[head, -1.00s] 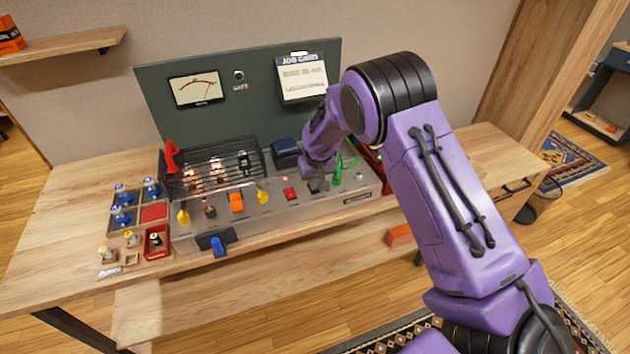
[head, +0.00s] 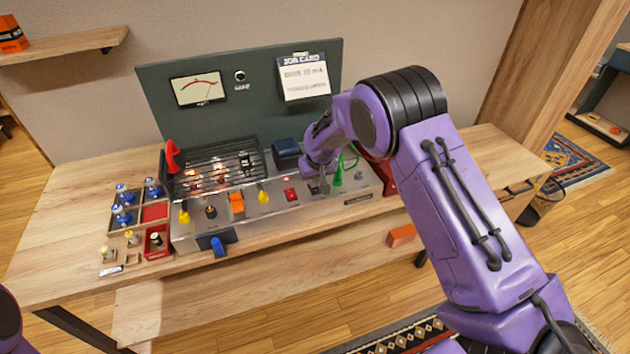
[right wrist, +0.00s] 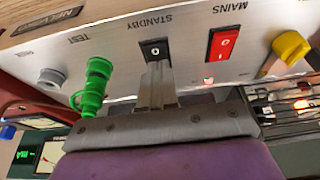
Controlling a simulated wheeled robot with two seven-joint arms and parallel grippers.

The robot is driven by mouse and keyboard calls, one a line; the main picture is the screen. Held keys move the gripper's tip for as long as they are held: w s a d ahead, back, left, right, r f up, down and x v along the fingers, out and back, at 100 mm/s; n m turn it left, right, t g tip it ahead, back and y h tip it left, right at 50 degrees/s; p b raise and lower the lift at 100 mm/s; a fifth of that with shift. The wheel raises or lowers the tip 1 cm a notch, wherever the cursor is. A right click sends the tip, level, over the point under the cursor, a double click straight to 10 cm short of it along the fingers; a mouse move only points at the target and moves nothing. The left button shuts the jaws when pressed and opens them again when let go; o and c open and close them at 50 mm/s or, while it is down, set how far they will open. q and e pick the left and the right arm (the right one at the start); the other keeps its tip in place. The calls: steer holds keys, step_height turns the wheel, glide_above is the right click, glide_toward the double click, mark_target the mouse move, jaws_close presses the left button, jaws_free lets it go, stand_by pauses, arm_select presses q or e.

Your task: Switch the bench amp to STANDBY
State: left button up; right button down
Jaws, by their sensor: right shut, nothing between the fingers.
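The bench amp (head: 275,212) stands on the wooden bench with its grey sloping control panel facing me. In the right wrist view, which is upside down, the black STANDBY rocker (right wrist: 155,47) sits between a red MAINS rocker (right wrist: 223,44) and a green plug (right wrist: 95,87). My right gripper (right wrist: 157,72) is shut and empty, its fingertips at the near edge of the STANDBY rocker. I cannot tell whether they touch it. In the head view the right gripper (head: 319,186) is over the panel and hides the rocker. My left gripper is out of view.
A caged section with glowing tubes (head: 212,172) stands behind. A tray of blue-based tubes (head: 123,196) is at left. A job card (head: 303,78) hangs on the back panel.

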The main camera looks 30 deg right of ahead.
step_height(320, 180, up, 5)
steer(key=p, duration=0.5)
steer(key=shift+s, duration=0.15)
steer(key=shift+s+a+r+b, duration=0.1)
steer(key=shift+s+r+b, duration=0.3)
steer(key=shift+b, duration=0.3)
step_height(320, 180, up, 6)
steer(key=b, duration=0.1)
glide_above(316, 192)
steer(key=s, duration=0.3)
steer(key=shift+s+a+r, duration=0.35)
steer(key=shift+r, duration=0.2)
